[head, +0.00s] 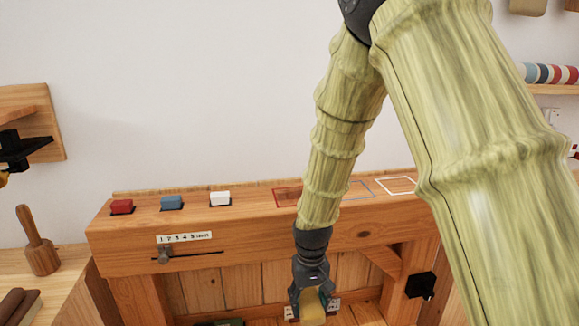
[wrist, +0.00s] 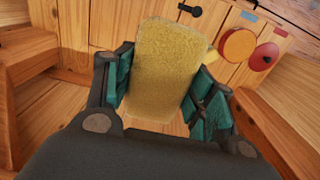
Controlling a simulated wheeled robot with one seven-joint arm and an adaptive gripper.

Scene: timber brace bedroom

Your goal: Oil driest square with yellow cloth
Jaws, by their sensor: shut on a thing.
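My gripper (head: 312,298) hangs in front of the timber beam, below its top face. It is shut on a yellow cloth (wrist: 165,60), a thick rough-textured pad between the teal fingers in the wrist view. The cloth also shows at the bottom of the head view (head: 312,309). On the beam's top are a red-outlined square (head: 287,197), a blue-outlined square (head: 371,186) partly hidden by my arm, and a white-outlined square (head: 397,179). The red one looks darker inside. I cannot tell which square is driest.
Red (head: 121,207), blue (head: 171,202) and white (head: 220,198) blocks stand on the beam's left. A numbered strip (head: 184,237) and a slider knob (head: 164,255) are on its front. A mallet (head: 38,245) stands left. Orange (wrist: 236,45) and red (wrist: 264,56) round pieces show in the wrist view.

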